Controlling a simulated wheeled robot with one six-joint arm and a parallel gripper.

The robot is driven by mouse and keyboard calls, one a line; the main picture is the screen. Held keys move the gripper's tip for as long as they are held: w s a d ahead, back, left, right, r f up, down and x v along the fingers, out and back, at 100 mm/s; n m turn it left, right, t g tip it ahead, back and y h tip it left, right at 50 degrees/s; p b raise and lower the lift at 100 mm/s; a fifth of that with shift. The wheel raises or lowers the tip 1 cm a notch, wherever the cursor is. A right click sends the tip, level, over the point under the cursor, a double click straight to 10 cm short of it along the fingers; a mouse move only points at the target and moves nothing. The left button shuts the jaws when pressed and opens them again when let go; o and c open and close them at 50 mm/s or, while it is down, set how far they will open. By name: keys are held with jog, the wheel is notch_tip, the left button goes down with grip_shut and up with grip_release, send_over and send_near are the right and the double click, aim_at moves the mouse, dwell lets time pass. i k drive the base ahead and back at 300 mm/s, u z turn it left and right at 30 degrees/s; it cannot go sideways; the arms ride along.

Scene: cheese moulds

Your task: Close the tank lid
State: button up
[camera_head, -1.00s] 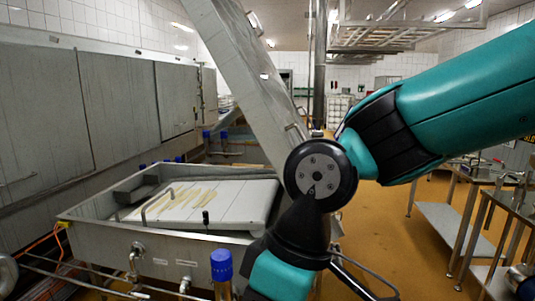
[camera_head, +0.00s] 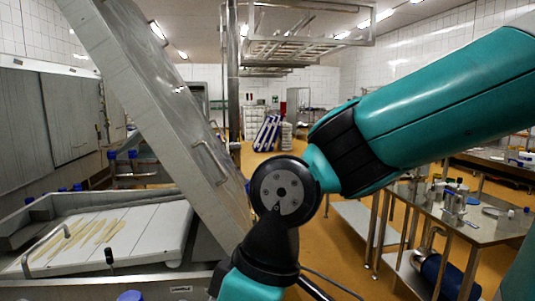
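The tank lid (camera_head: 150,95) is a large grey metal panel. It stands raised and tilted, its top leaning to the left, with a bar handle (camera_head: 210,162) on its right face. The tank (camera_head: 160,280) is below it at the lower left, open at the top. A white board (camera_head: 150,225) with pale yellowish strips lies in the tank. My teal and black arm fills the right and centre of the view, in front of the lid's lower right part. My gripper is not in the picture.
A metal table (camera_head: 440,215) with bottles and small items stands at the right. A blue-and-white stack (camera_head: 267,133) stands in the back. A metal frame (camera_head: 300,45) hangs from the ceiling. Ochre floor (camera_head: 325,245) is open between the tank and the table.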

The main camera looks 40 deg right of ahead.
aim_at(117, 35)
jog(key=z, duration=0.7)
jog(key=i, duration=1.1)
jog(key=z, duration=0.15)
